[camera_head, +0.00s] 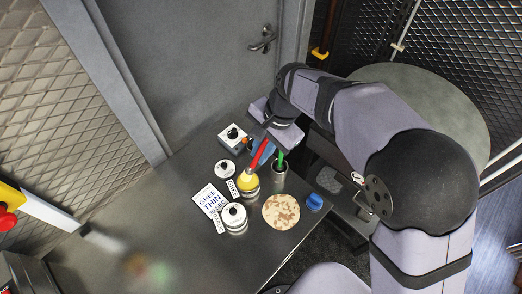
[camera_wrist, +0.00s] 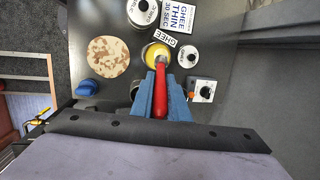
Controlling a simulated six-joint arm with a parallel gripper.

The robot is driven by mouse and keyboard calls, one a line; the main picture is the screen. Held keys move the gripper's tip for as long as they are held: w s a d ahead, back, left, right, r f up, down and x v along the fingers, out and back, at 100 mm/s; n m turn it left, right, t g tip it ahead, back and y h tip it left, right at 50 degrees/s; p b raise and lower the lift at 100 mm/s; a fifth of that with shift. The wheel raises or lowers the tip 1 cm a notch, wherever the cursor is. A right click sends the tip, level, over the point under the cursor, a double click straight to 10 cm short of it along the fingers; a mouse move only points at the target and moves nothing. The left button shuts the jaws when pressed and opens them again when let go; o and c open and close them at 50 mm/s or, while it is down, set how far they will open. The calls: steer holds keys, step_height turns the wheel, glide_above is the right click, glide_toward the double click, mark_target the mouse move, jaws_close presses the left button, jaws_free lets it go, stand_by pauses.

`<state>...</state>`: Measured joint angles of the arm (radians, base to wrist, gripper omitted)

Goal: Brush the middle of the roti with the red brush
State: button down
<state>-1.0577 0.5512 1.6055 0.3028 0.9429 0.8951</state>
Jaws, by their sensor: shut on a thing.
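My gripper (camera_wrist: 160,98) has blue fingers and is shut on the handle of the red brush (camera_wrist: 160,90). In the head view the red brush (camera_head: 261,154) slants down, and its lower end is at the mouth of the yellow ghee pot (camera_head: 249,186); the bristles are hard to make out. In the wrist view the brush reaches the open yellow pot (camera_wrist: 157,49), which has a small "GHEE" label beside it. The roti (camera_head: 281,211), round and brown-spotted, lies flat on the metal table, apart from the brush. It shows at upper left in the wrist view (camera_wrist: 108,57).
A metal cup (camera_head: 279,178) holding a green-handled brush stands beside the ghee pot. Lidded white pots (camera_head: 234,218) (camera_head: 224,169) and a "GHEE THIN 30 SEC" sign (camera_head: 210,200) stand to the left. A blue object (camera_head: 314,202) is right of the roti. A knobbed box (camera_head: 233,138) stands behind.

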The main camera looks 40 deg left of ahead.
mark_target(261, 146)
steer(key=shift+r+p, duration=1.6)
steer(key=shift+r, duration=0.4)
steer(key=w+d+f+b, duration=0.2)
steer(key=w+d+f, duration=0.2)
steer(key=w+d, duration=0.6)
steer(key=w+d+f+b, duration=0.2)
steer(key=w+d+f, duration=0.2)
steer(key=w+d, duration=0.65)
steer(key=s+d+f+b, duration=0.1)
steer(key=d+f, duration=0.2)
steer(key=d, duration=0.9)
steer(key=d+f+b, duration=0.2)
steer(key=d+f, duration=0.1)
steer(key=d, duration=0.8)
steer(key=shift+s+d+b, duration=0.3)
steer(key=shift+s+d, duration=0.1)
steer(key=shift+a, duration=0.1)
